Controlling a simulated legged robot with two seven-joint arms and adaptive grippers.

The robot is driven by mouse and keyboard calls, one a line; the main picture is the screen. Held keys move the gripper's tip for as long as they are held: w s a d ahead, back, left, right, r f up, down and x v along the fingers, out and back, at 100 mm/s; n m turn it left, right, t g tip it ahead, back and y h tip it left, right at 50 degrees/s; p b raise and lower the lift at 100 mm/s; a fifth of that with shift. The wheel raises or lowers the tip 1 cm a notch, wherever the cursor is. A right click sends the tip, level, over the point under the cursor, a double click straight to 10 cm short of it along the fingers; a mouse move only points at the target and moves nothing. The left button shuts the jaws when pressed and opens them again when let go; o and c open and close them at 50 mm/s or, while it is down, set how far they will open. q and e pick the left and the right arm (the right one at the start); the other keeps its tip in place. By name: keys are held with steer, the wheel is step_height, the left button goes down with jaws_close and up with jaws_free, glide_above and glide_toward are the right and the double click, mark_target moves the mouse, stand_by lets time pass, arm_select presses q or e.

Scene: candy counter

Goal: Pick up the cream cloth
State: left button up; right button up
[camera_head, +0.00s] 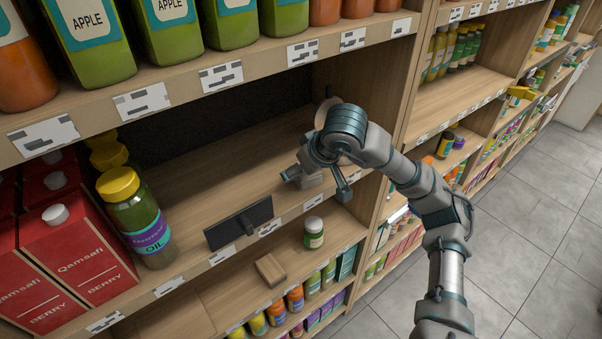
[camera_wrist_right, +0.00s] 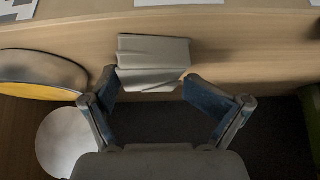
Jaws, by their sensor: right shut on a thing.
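The cream cloth (camera_wrist_right: 154,62) looks like a small folded, greyish-cream bundle in the right wrist view. It lies between the two fingertips of my right gripper (camera_wrist_right: 150,82), with a finger against each side. In the head view my right arm reaches in from the right and my right gripper (camera_head: 318,182) is at the middle shelf (camera_head: 205,190), near its right end. I cannot clearly make out the cloth in the head view. My left gripper is not in view.
A dark panel (camera_head: 240,223) stands at the shelf's front edge, left of my gripper. An oil bottle (camera_head: 138,220) and red juice cartons (camera_head: 75,255) stand further left. Juice bottles (camera_head: 165,40) fill the shelf above. A small jar (camera_head: 314,232) and brown block (camera_head: 270,269) sit below.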

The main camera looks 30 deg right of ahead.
steer(key=shift+f, duration=0.2)
steer(key=shift+c, duration=0.7)
steer(key=shift+w+a+r, duration=0.1)
steer(key=shift+a+r, duration=0.1)
steer(key=shift+a, duration=0.1)
steer(key=c, duration=0.4)
steer(key=shift+a+r, duration=0.6)
steer(key=shift+r, duration=0.25)
jaws_close()
steer(key=shift+s+r+p, duration=0.2)
steer(key=shift+r+p, duration=0.25)
steer(key=shift+r, duration=0.75)
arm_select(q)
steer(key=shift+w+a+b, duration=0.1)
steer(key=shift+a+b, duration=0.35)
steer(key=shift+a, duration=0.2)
arm_select(e)
steer(key=s+d+r, duration=0.1)
steer(key=s+d, duration=0.9)
steer(key=d, duration=0.1)
steer(key=shift+s+d, duration=0.25)
steer(key=shift+s, duration=0.1)
